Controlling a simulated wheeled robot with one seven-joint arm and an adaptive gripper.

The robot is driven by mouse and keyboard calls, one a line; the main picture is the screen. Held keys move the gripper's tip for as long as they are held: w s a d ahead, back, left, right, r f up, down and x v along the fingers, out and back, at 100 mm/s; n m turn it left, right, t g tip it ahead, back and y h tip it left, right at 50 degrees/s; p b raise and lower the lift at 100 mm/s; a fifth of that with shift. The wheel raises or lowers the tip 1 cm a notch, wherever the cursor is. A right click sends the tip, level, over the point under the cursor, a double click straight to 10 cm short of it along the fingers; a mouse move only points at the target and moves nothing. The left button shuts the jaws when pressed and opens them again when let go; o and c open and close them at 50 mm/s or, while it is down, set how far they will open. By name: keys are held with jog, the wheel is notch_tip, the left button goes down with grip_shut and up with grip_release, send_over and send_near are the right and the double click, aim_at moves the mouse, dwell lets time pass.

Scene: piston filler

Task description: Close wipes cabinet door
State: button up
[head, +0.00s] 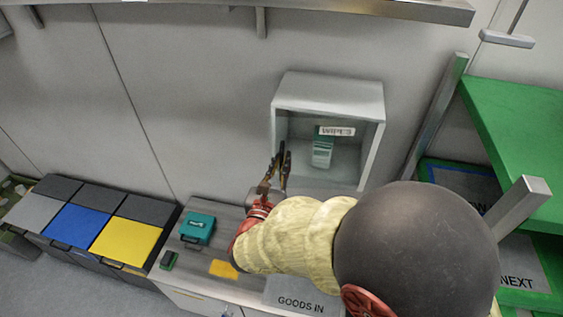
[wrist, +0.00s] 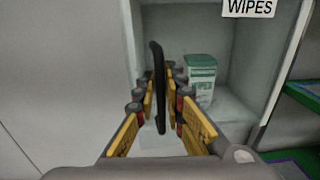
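The wipes cabinet (head: 330,88) is a grey box on the wall with its front showing an open-looking interior. A WIPES label (head: 336,131) shows across its opening, and in the wrist view the label (wrist: 248,8) is at the top right. No opaque door panel shows; I cannot tell whether a clear door carries the label, or its angle. A dark upright handle (wrist: 158,75) stands between the fingers of my gripper (wrist: 161,85). The fingers are apart, with small gaps on both sides of the handle. In the head view my gripper (head: 279,160) is at the cabinet's left edge.
A green-and-white wipes box (wrist: 200,78) stands inside the cabinet. Below is a counter (head: 195,262) with a teal case (head: 198,228). Lidded bins (head: 75,226) stand left, a green shelf (head: 515,125) right. The wall left of the cabinet is clear.

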grip_shut()
dwell(0.5)
jog(key=w+m+h, duration=0.1)
jog(key=w, duration=0.1)
jog(key=w+m+g+h, duration=0.1)
jog(key=w+h, duration=0.1)
jog(key=shift+w+a+b, duration=0.1)
jog(key=shift+w+b, duration=0.1)
jog(key=shift+b, duration=0.1)
jog(key=shift+o, duration=1.3)
grip_release()
jog(key=shift+w, duration=0.15)
jog(key=shift+o, duration=0.8)
